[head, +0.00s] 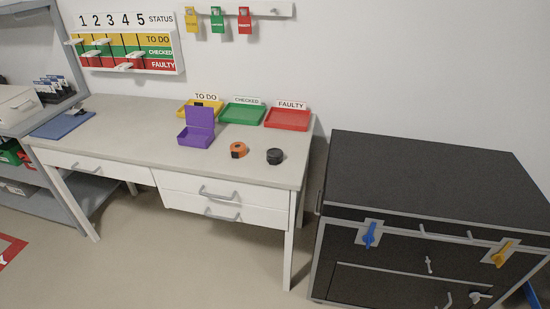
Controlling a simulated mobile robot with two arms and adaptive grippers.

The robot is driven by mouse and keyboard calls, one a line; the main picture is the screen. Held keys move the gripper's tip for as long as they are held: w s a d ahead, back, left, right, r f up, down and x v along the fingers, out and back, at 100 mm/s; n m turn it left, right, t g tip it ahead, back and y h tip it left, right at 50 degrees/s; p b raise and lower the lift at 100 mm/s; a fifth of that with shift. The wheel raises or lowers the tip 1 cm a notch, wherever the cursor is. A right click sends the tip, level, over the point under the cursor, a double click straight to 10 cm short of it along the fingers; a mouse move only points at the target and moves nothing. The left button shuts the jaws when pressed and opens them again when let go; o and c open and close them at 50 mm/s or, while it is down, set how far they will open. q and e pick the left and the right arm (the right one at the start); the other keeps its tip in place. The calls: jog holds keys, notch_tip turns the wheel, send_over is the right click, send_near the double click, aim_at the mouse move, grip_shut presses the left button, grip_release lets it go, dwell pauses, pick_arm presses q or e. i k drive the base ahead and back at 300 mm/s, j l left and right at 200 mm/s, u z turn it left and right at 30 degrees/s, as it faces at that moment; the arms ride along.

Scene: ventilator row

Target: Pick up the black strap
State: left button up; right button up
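A small black round object (275,156), which looks like a rolled-up black strap, sits on the white workbench (130,130) near its right front corner. It is just right of an orange and black object (238,150), apart from it. Its fine detail is too small to make out. Neither of my grippers shows in the head view.
An open purple box (196,137) stands mid-bench. Yellow (186,110), green (242,115) and red (287,119) trays line the back. A dark cabinet (425,185) with blue and yellow handles stands right of the bench. A grey shelf (50,115) is at left. The bench front is clear.

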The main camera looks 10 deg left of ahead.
aim_at(274, 156)
jog(key=i+j+u, duration=0.25)
jog(key=i, duration=0.25)
jog(key=i+j+u, duration=0.3)
jog(key=i, duration=0.2)
